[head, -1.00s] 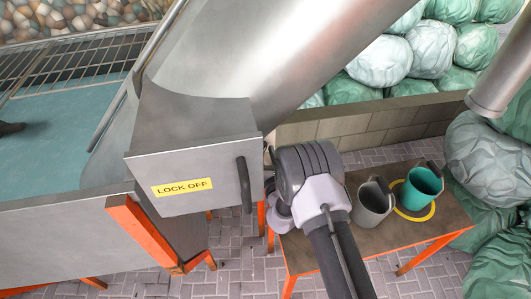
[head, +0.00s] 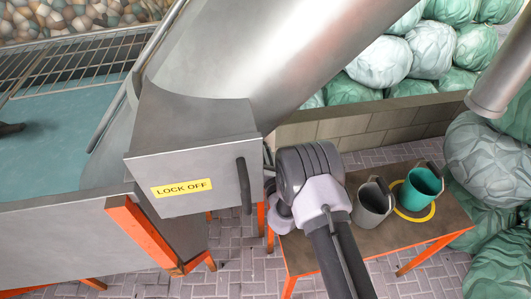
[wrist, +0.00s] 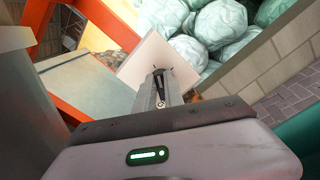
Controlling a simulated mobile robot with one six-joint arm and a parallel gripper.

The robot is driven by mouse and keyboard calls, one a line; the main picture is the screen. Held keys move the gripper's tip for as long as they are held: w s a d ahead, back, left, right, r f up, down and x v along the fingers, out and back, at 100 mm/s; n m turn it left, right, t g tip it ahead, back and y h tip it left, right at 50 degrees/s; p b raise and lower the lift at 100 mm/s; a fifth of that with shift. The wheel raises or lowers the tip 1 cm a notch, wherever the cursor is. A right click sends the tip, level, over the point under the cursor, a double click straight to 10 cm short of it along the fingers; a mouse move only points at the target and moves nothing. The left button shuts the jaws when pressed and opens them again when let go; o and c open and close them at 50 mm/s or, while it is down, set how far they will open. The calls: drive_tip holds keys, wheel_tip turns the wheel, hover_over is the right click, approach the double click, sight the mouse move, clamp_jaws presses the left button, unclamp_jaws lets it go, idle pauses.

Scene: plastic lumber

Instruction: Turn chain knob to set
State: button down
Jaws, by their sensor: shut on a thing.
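In the wrist view a pale square plate (wrist: 142,62) with short dark marks stands just beyond my gripper (wrist: 160,92). A narrow dark knob (wrist: 158,79) lies in front of the plate, between the fingertips. My gripper is shut on this knob, which is mostly covered by the fingers. Which mark the knob points at I cannot tell. In the head view my arm reaches in just right of the grey housing (head: 222,150), and the fingers, knob and plate are hidden behind my wrist and the housing.
The housing has a yellow LOCK OFF label (head: 182,187) and a dark handle (head: 244,185). Right of my arm, a low table (head: 300,255) holds a grey mug (head: 373,205) and a teal mug (head: 423,187). An orange frame (wrist: 103,22) shows in the wrist view.

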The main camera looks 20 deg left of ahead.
drive_tip(key=m, duration=0.7)
drive_tip(key=f+m, duration=0.1)
drive_tip(key=m, duration=0.3)
drive_tip(key=shift+w+d, duration=0.1)
drive_tip(key=shift+d, duration=0.1)
idle(0.4)
drive_tip(key=c, duration=1.4)
unclamp_jaws()
drive_tip(key=shift+c, duration=0.2)
drive_tip(key=p+v, duration=0.2)
drive_tip(key=v, duration=1.5)
drive_tip(key=shift+d, duration=0.2)
